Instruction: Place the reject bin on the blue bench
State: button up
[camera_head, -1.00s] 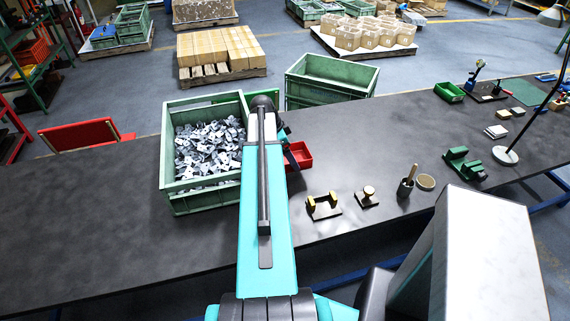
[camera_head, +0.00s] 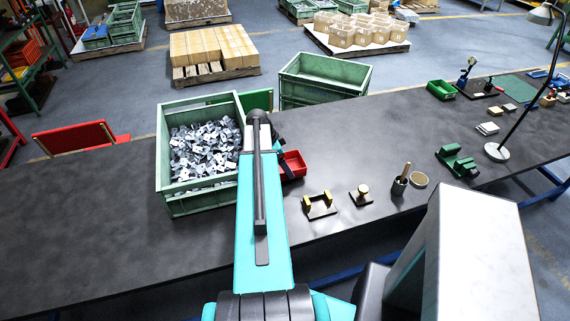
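A small red bin (camera_head: 295,164), which looks like the reject bin, is on the dark-topped bench just right of my arm. My arm hides its left part. The bench (camera_head: 80,225) has a dark grey top and blue frame parts below its front edge. A dark part of my gripper (camera_head: 278,140) shows at the far end of my arm, close to the red bin. Its fingers are hidden, and I cannot tell whether it touches the bin.
A large green crate (camera_head: 163,172) full of metal parts stands left of my arm. Fixtures (camera_head: 319,206), a cup with a handle (camera_head: 401,180) and a lamp (camera_head: 497,152) stand to the right. The bench's left end is clear. Another green crate (camera_head: 325,75) stands behind the bench.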

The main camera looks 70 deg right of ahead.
jog(key=shift+f, duration=0.95)
jog(key=shift+f, duration=0.15)
jog(key=o, duration=1.1)
jog(key=shift+r, duration=0.2)
jog(key=b+v, duration=0.3)
jog(key=v, duration=0.9)
jog(key=shift+b, duration=0.4)
jog(key=shift+f, duration=0.1)
